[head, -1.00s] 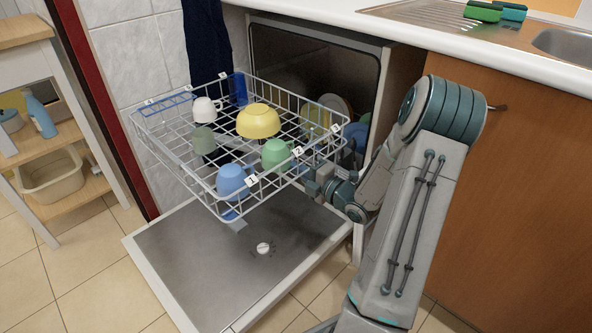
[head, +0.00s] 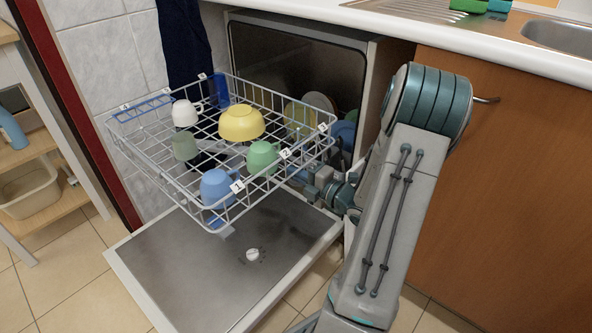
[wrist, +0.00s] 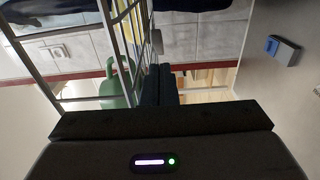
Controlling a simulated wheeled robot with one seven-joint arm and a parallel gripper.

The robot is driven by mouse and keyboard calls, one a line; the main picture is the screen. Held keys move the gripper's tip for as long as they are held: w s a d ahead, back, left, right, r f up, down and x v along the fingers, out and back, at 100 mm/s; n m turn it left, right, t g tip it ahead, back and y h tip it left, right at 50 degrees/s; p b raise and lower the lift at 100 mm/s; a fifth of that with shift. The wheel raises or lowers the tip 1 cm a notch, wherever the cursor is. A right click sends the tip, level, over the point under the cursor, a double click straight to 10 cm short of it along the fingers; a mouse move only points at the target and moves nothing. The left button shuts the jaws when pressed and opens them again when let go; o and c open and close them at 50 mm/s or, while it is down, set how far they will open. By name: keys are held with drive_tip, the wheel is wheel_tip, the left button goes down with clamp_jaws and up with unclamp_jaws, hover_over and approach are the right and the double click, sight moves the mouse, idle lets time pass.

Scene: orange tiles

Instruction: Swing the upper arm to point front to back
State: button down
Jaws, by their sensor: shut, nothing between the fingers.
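The upper dishwasher rack (head: 160,170) is pulled out over the open door. A short grey tip (head: 227,232) shows just below its front corner and may be an end of the upper arm; the rest is hidden by wires and dishes, so I cannot tell its direction. My gripper (head: 312,190) is low at the rack's right side, partly hidden by wires. In the wrist view my gripper's dark fingers (wrist: 160,85) are shut and empty, between the rack wires (wrist: 125,50) on the left and the door panel on the right. I see no contact with the upper arm.
The rack holds a yellow bowl (head: 241,122), a green mug (head: 261,158), a blue mug (head: 217,187) and a white mug (head: 184,113). The open door (head: 190,270) lies below. A wooden shelf (head: 45,215) stands left; the orange cabinet (head: 510,200) is right.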

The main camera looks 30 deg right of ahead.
drive_tip(key=p+v, duration=0.3)
drive_tip(key=v, duration=0.7)
drive_tip(key=shift+w+d, duration=0.2)
drive_tip(key=shift+d, duration=0.15)
drive_tip(key=c, duration=1.8)
unclamp_jaws()
drive_tip(key=shift+s+d, duration=0.1)
drive_tip(key=shift+s, duration=0.1)
drive_tip(key=o, duration=0.5)
drive_tip(key=shift+f, duration=0.15)
drive_tip(key=shift+o, duration=1.1)
drive_tip(key=w+a+f+m+t+y, duration=0.1)
drive_tip(key=w+f+m+y, duration=0.3)
drive_tip(key=w, duration=0.3)
drive_tip(key=shift+f+m+y, duration=0.35)
drive_tip(key=shift+m+y, duration=0.25)
drive_tip(key=shift+y, duration=0.2)
drive_tip(key=shift+w+a+f+m+t+y, duration=0.95)
drive_tip(key=shift+w+f+m+t+y, duration=0.55)
drive_tip(key=shift+w+f+m+y, duration=1.95)
drive_tip(key=shift+m+h, duration=0.65)
drive_tip(key=shift+m, duration=0.3)
drive_tip(key=b+x, duration=0.1)
drive_tip(key=x, duration=0.6)
drive_tip(key=b+x, duration=0.2)
drive_tip(key=x, duration=0.5)
drive_tip(key=shift+d+r, duration=0.15)
drive_tip(key=shift+r, duration=0.2)
